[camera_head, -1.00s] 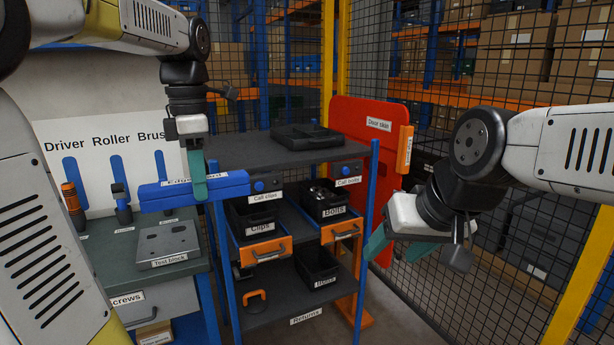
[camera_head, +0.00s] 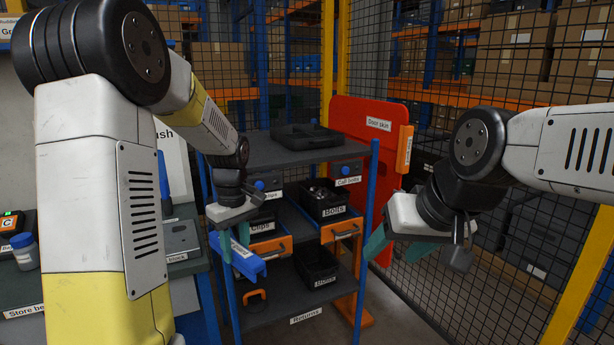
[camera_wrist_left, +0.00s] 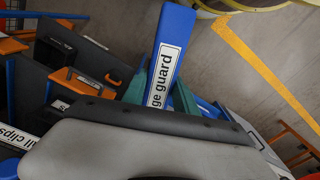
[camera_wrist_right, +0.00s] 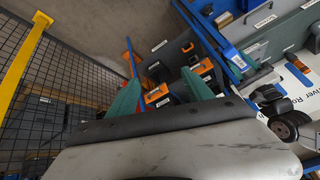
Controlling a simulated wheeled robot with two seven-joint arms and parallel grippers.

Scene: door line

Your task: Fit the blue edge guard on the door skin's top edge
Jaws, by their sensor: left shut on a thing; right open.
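The blue edge guard (camera_head: 238,258) is held by my left gripper (camera_head: 236,246), in front of the shelf rack. In the left wrist view the guard (camera_wrist_left: 172,50) shows its white label between the teal fingers of my left gripper (camera_wrist_left: 158,92). The red door skin (camera_head: 352,118) stands upright behind and to the right of the rack, with its top edge bare. My right gripper (camera_head: 392,244) is open and empty in front of the door skin's lower part. In the right wrist view nothing sits between the fingers of my right gripper (camera_wrist_right: 160,92).
The rack's top shelf (camera_head: 262,150) carries a black tray (camera_head: 305,137). Below are the Bolts bin (camera_head: 322,202), the Clips bin and a lower black bin (camera_head: 316,262). An orange piece (camera_head: 405,149) is on the door skin's right edge. Mesh fence (camera_head: 480,190) lies behind and right.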

